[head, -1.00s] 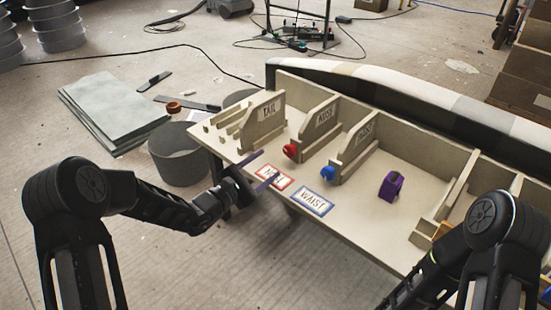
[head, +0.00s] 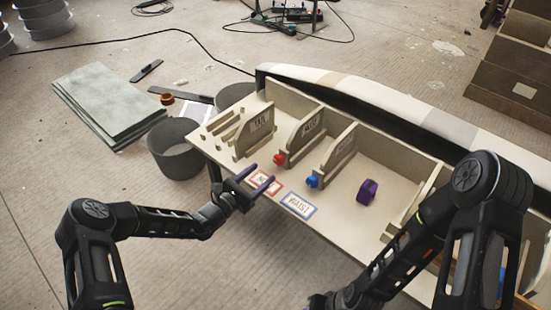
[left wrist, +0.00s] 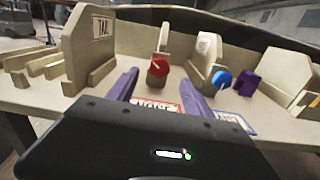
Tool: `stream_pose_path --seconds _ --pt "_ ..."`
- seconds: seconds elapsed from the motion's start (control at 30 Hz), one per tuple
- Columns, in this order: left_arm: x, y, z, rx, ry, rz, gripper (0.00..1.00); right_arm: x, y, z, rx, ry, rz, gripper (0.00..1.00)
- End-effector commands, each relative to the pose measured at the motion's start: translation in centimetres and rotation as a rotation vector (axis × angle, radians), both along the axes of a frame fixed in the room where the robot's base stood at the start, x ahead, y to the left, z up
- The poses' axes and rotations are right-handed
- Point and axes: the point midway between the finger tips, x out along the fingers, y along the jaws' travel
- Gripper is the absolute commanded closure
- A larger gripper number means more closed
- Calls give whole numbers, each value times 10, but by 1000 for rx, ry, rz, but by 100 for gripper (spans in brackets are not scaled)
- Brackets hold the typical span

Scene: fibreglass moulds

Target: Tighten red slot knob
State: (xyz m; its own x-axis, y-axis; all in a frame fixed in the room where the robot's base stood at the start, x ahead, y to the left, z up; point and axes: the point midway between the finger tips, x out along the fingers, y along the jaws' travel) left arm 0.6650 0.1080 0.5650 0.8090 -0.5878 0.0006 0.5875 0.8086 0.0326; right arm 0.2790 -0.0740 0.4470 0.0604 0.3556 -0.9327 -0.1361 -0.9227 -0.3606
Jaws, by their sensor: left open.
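The red slot knob (head: 279,159) sits at the front end of the middle upright divider on the bench. It also shows in the left wrist view (left wrist: 157,71), with a pale mark on its face, beyond and roughly between my fingers. My left gripper (head: 262,178) is open and empty at the bench's front edge, in front of the red knob and apart from it. Its purple fingers (left wrist: 165,90) point toward the knob. My right arm shows at the right in the head view, but I cannot make out its gripper's fingers.
A blue knob (head: 312,181) and a purple block (head: 367,191) stand right of the red knob. Red-framed (head: 266,184) and blue-framed (head: 299,206) labels lie at the bench's front. Upright dividers (head: 255,131) flank the slots. A grey bucket (head: 176,150) stands on the floor to the left.

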Motion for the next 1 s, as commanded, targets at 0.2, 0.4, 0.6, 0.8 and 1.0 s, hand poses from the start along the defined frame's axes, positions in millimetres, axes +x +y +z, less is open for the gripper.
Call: stream_pose_path --seconds 0.2,0.4,0.6,0.8,1.0 --pt "2 -1 0 2 -1 0 41 0 0 0 0 -1 0 64" --pt "16 -12 0 3 -3 -1 41 1 0 -4 0 -1 -1 64" --pt "41 -32 -1 3 -3 -2 41 1 0 -10 0 -1 -2 64" --pt "60 -44 0 2 -2 -1 41 1 0 -14 0 -1 -2 64" --pt "63 -46 1 2 -2 1 41 1 0 -14 0 -1 -2 64"
